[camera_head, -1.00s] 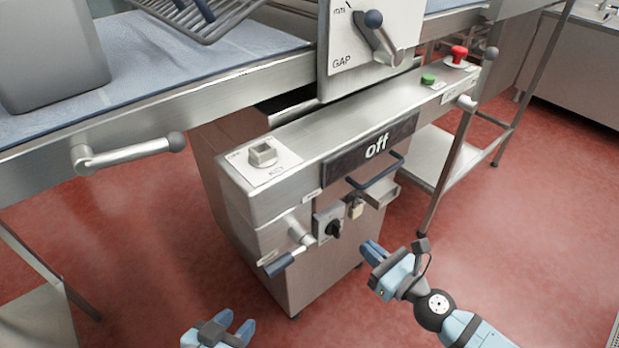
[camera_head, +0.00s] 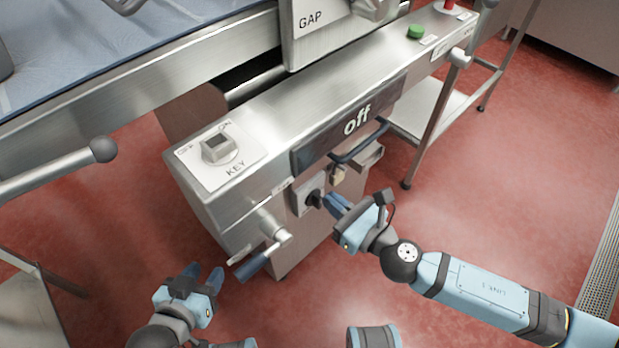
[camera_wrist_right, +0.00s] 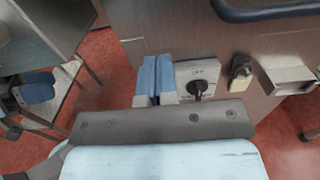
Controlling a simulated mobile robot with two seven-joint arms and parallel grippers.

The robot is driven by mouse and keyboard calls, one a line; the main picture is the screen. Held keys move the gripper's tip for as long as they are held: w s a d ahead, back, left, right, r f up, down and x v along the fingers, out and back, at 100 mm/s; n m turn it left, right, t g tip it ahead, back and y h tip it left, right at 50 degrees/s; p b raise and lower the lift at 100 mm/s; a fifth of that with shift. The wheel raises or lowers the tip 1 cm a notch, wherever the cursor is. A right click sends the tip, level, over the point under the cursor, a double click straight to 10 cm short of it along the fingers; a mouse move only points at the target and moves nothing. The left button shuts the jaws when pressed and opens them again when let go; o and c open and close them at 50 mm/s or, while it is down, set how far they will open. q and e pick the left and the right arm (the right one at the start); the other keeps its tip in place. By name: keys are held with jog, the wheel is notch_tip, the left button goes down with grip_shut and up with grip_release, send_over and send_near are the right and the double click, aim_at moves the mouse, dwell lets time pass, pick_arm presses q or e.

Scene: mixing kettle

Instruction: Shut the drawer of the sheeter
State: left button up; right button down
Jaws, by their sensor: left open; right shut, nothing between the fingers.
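The sheeter (camera_head: 240,240) stands ahead with an "off" panel on its front. A small metal box-like part (camera_head: 369,156), which looks like the drawer, sticks out below the dark bar handle (camera_head: 358,146); it also shows at the right of the right wrist view (camera_wrist_right: 290,78). How far it is out is hard to tell. My right gripper (camera_head: 338,206) is shut and empty, left of and below that part, close in front of the dark rotary switch (camera_head: 314,198). In the right wrist view its fingers (camera_wrist_right: 156,78) appear beside the switch plate. My left gripper (camera_head: 203,278) is open and empty, low at the left.
A padlock (camera_head: 338,174) hangs between switch and metal part. The key switch (camera_head: 218,148) and green button (camera_head: 416,31) are on top. The red floor to the right is open.

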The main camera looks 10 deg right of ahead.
aim_at(301, 176)
jog(key=x, duration=0.6)
jog(key=shift+w+a, duration=0.2)
jog(key=shift+w, duration=0.1)
pick_arm(q)
jog(key=shift+w+r, duration=0.1)
jog(key=shift+w, duration=0.05)
pick_arm(e)
jog(key=shift+w+a+r, duration=0.1)
jog(key=shift+w+a, duration=0.15)
jog(key=shift+w, duration=0.15)
jog(key=p+x, duration=0.1)
jog(key=x, duration=0.2)
pick_arm(q)
jog(key=shift+s, duration=0.2)
pick_arm(e)
jog(key=shift+w+a+r, duration=0.1)
jog(key=shift+w+a, duration=0.05)
jog(key=shift+w, duration=0.05)
